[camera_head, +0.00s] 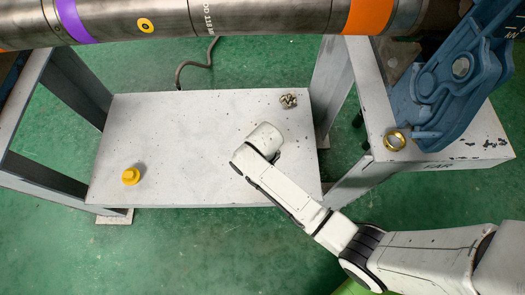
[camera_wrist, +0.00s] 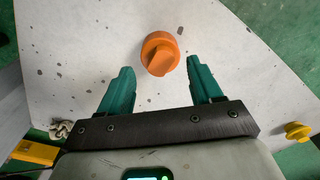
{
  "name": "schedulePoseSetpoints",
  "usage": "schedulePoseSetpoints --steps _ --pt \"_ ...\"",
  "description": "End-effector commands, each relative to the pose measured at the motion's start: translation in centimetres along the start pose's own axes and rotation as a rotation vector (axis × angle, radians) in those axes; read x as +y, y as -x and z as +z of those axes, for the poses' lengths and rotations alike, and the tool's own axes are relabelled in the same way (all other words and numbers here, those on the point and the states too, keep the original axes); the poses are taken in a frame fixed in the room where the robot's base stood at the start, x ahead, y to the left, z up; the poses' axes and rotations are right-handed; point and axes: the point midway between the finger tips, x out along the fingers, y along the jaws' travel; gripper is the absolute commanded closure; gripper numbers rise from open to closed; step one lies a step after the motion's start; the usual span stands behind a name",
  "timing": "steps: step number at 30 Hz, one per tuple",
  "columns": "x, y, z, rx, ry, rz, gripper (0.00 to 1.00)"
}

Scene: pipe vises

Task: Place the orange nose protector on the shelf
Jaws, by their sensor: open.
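The orange nose protector (camera_wrist: 160,54) shows in the wrist view and appears to rest on the white, speckled shelf (camera_wrist: 85,45). It has a round body with a raised ridge. My gripper (camera_wrist: 158,68) is open, with its green fingers apart and the protector lying between and just beyond the fingertips. I see no finger touching it. In the head view, the shelf (camera_head: 190,140) spans the frame below the pipe. My wrist is over its right part, and the protector and fingers are hidden there.
A yellow cap (camera_head: 130,176) stands at the shelf's left. A small metal part (camera_head: 288,101) lies at its back right. A brass ring (camera_head: 395,140) sits on the right stand beside a blue vise (camera_head: 445,90). A large pipe (camera_head: 270,18) crosses the back. The shelf's middle is clear.

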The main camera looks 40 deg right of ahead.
Motion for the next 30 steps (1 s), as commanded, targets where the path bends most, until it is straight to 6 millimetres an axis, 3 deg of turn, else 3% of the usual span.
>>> schedulePoseSetpoints --steps 3,12,18,30 --pt "0.0 3.1 -0.1 0.003 0.000 0.000 0.35" --pt "0.0 8.1 -0.1 0.002 0.000 0.000 0.35" --pt "0.0 9.2 0.0 0.000 0.000 0.000 0.35" --pt "0.0 9.2 0.0 0.000 0.000 0.000 0.35"
